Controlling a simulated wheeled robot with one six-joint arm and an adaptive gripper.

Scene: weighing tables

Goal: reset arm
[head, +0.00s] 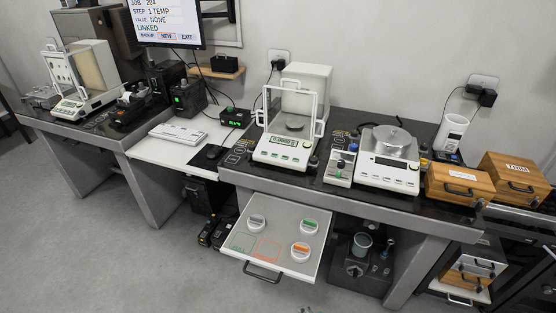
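Only a small sliver shows at the bottom edge of the head view, right of the middle. It may be the tip of my arm or gripper, but too little shows to say. No gripper fingers can be made out, and nothing held shows. An open drawer (283,276) with a dark handle sticks out below the middle table (224,176).
Two balances, one glass-shielded (284,151) and one with a metal pan (387,175), stand on the table. Wooden boxes (459,186) stand at the right. A third balance (74,108) is far left. A monitor (165,20) hangs behind. The left floor (90,240) is clear.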

